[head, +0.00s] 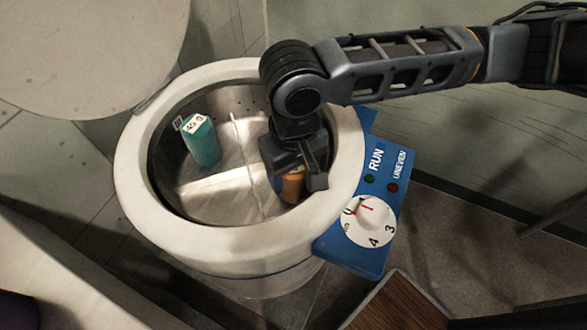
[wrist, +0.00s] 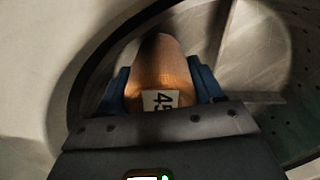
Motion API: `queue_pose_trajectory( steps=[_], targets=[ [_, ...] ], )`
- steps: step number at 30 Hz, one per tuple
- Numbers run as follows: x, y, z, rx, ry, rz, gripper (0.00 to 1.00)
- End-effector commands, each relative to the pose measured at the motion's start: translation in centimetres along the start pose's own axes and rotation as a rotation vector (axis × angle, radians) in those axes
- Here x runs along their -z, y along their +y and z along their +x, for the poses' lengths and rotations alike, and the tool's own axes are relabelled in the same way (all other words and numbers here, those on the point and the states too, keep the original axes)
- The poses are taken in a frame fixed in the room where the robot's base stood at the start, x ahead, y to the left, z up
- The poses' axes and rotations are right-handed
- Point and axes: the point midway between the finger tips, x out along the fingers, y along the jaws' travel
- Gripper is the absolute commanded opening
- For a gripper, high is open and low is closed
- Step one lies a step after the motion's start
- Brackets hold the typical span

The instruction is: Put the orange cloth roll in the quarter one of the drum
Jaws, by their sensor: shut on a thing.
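The orange cloth roll (head: 292,190) is between the fingers of my gripper (head: 297,180), inside the drum (head: 216,210), at its right side near the wall. In the wrist view the orange roll (wrist: 160,66) shows a label reading 45, partly cut off, with a blue finger of my gripper (wrist: 160,88) on each side. My gripper is shut on the roll. Pale dividers split the drum floor into parts; the arm hides some of them. Whether the roll touches the floor cannot be told.
A teal roll (head: 205,145) labelled 45 g stands in the drum's far left part. A wide white rim (head: 137,180) surrounds the drum. A blue panel (head: 345,250) with a numbered dial (head: 368,220) and RUN and UNEVEN lamps is at the right. A round lid (head: 90,50) is at upper left.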

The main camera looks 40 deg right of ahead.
Motion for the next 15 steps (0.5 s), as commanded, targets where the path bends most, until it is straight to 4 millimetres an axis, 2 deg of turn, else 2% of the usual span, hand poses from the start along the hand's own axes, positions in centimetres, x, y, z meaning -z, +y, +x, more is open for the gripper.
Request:
queue_pose_trajectory(
  steps=[4,5,6,8,15],
  targets=[
    [-0.01,-0.01,0.29,0.001,0.0,0.001,0.26],
    [-0.01,-0.01,0.31,0.0,0.0,0.001,0.67],
    [0.0,0.0,0.26,0.0,0.0,0.0,0.71],
    [0.0,0.0,0.25,0.0,0.0,0.0,0.76],
    [0.01,0.0,0.15,0.0,0.0,0.0,0.76]
  ],
)
